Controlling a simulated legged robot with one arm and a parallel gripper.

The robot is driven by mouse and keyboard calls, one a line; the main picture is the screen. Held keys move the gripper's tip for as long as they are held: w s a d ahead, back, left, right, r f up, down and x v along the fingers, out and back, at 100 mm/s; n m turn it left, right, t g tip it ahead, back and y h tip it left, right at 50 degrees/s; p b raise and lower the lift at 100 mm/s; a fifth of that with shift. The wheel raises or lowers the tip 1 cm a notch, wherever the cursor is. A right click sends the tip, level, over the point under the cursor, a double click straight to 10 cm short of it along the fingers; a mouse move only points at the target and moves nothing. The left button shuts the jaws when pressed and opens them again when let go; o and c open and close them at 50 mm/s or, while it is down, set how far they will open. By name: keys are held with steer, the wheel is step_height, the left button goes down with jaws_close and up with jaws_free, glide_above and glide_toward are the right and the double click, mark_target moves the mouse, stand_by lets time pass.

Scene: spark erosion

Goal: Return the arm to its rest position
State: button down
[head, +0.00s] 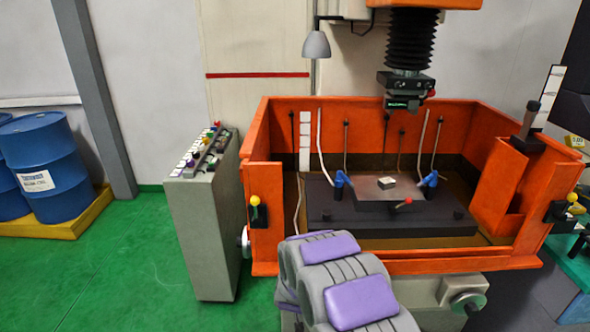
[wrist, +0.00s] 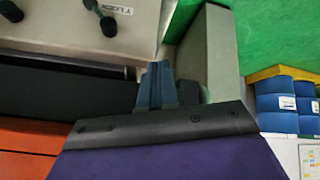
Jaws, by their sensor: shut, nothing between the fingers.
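My arm, with grey links and purple pads, rises at the bottom centre of the head view, in front of the orange machine tank (head: 400,262). My gripper does not show in the head view. In the wrist view my gripper (wrist: 157,82) shows as two blue-grey fingers close together beyond a dark bar and a purple body. It is shut and empty. Beyond its fingers in the wrist view is the pale grey control cabinet (wrist: 212,50), which also stands left of the tank in the head view (head: 203,235).
Inside the tank are a dark worktable (head: 330,215) and a small metal block (head: 387,183), under the machine head (head: 405,85). Blue barrels (head: 38,165) stand on a yellow pallet (head: 60,225) at left. Green floor (head: 120,270) is clear between the pallet and cabinet.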

steer(key=s+d+r+m+g+y, duration=0.1)
steer(key=s+r+g, duration=0.2)
steer(key=s+r, duration=0.7)
steer(key=s+d+r+m+g, duration=0.1)
steer(key=s+d+r, duration=0.3)
steer(key=s, duration=0.7)
steer(key=s+d+r+m+g+h, duration=0.1)
steer(key=s+d+r+g, duration=0.2)
steer(key=s, duration=0.9)
steer(key=s+d+r+m+g, duration=0.1)
steer(key=s+d+r+g, duration=0.1)
steer(key=s+d+r, duration=0.4)
steer(key=s+r, duration=0.2)
steer(key=s, duration=0.3)
steer(key=shift+s+d+r+m+h, duration=0.2)
steer(key=shift+s+d+m+h, duration=0.1)
steer(key=shift+d+m, duration=0.1)
steer(key=shift+d, duration=0.25)
